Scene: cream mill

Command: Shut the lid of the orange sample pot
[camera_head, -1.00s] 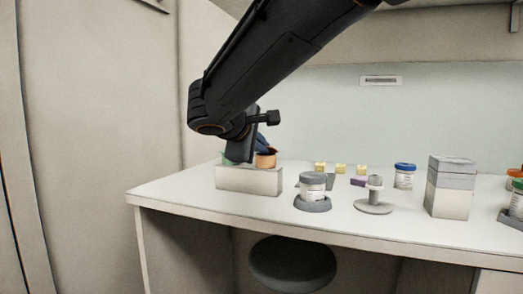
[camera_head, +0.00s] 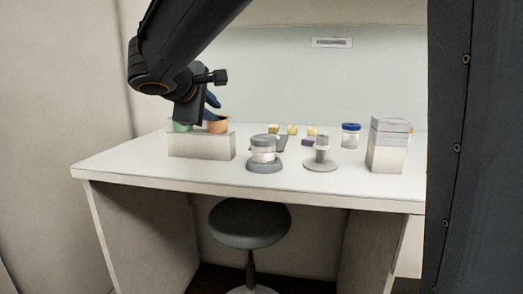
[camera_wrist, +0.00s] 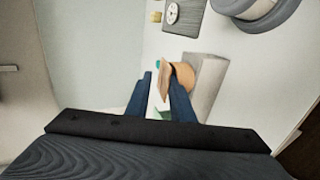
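The orange sample pot (camera_head: 217,126) stands in the right part of a pale block (camera_head: 203,146) at the left of the bench, beside a green pot (camera_head: 181,127). In the wrist view the orange pot (camera_wrist: 184,76) shows just beyond my right finger. Its tan-orange lid (camera_wrist: 166,80) stands raised from the pot's side, seen between my fingertips. My gripper (camera_wrist: 161,80) has its blue fingers apart with a gap between them. In the head view my gripper (camera_head: 211,101) is just above the pot. I cannot tell whether a finger touches the lid.
Right of the block stand a grey-lidded jar (camera_head: 263,150) on a round base, a grey spindle stand (camera_head: 321,154), a blue-lidded jar (camera_head: 350,136) and a grey box (camera_head: 388,146). Small yellow blocks (camera_head: 293,130) lie behind. A stool (camera_head: 249,223) stands under the front edge.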

